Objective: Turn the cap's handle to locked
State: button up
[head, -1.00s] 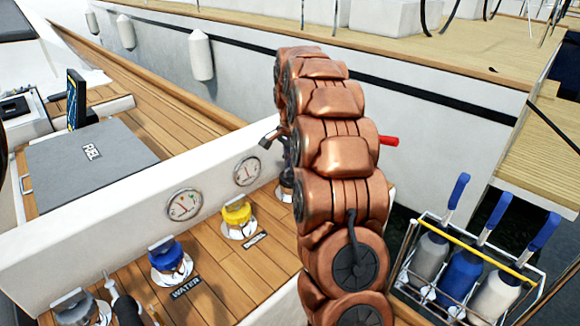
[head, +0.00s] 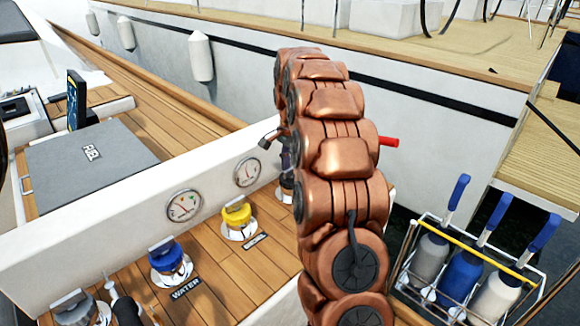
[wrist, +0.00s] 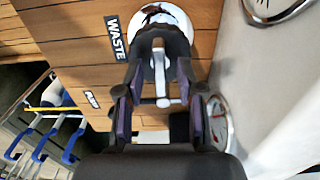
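In the head view a dark cap (head: 287,172) is mostly hidden behind my copper arm, and my gripper cannot be made out there.
A yellow cap (head: 237,215), a blue cap (head: 168,258) by the WATER label and a grey cap (head: 75,305) stand along the wooden deck. A white wall with gauges (head: 184,206) runs beside them. A wire rack (head: 408,262) with several bottles is at the right.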

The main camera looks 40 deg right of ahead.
jog(key=shift+r, duration=0.1)
notch_tip(320, 180, up, 12)
dwell(0.8)
jog(key=shift+a, duration=0.1)
dwell(0.5)
jog(key=s+a+f+n+g, duration=0.1)
jog(key=s+a+n, duration=0.4)
jog(key=a, duration=0.4)
jog(key=s+a+f+n, duration=0.2)
jog(key=s+a+n, duration=0.1)
jog(key=s+a, duration=0.55)
jog(key=s+a+f+n+g, duration=0.1)
jog(key=s+a+f+n, duration=0.2)
jog(key=s, duration=0.5)
jog(key=s+a+f+n, duration=0.3)
jog(key=s+a+f, duration=0.1)
jog(key=s, duration=0.4)
jog(key=s+a+f+n+g, duration=0.1)
jog(key=s+a+f+n, duration=0.2)
jog(key=s, duration=0.6)
notch_tip(320, 180, up, 16)
jog(key=w+t+p, duration=0.1)
jog(key=p, duration=1.3)
jog(key=shift+w+f+p, duration=0.2)
jog(key=shift+w+p, duration=0.1)
jog(key=shift+w, duration=0.1)
